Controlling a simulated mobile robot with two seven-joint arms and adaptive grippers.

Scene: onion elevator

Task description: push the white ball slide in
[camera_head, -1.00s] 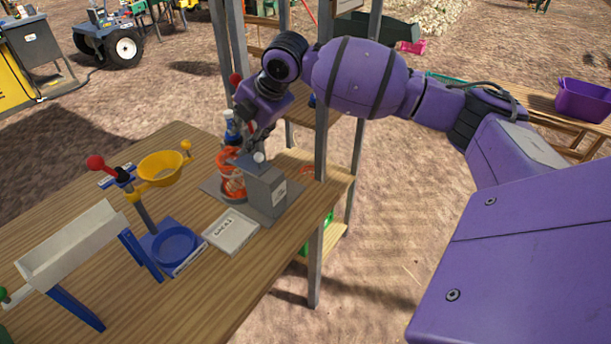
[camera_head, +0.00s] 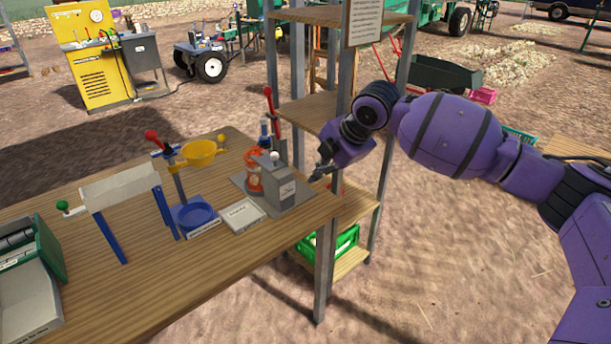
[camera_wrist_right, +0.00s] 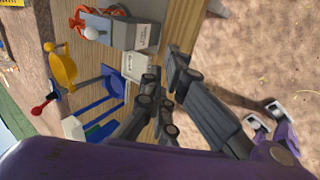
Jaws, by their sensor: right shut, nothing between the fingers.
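The white ball (camera_head: 275,157) sits on top of a grey box (camera_head: 277,186) at the right end of the wooden table. In the right wrist view the white ball (camera_wrist_right: 113,11) shows near the top, on the grey box (camera_wrist_right: 120,33). My right gripper (camera_head: 319,174) is shut and empty, just right of the grey box and apart from the ball. An orange coil device (camera_head: 254,178) stands behind and left of the box, partly hidden by it. My left gripper is not in view.
A white labelled tray (camera_head: 242,216) lies in front of the box. A yellow bowl (camera_head: 201,154) on a stand, a blue dish (camera_head: 194,216) and a white chute (camera_head: 120,187) stand to the left. A shelf post (camera_head: 384,160) rises close behind my right arm.

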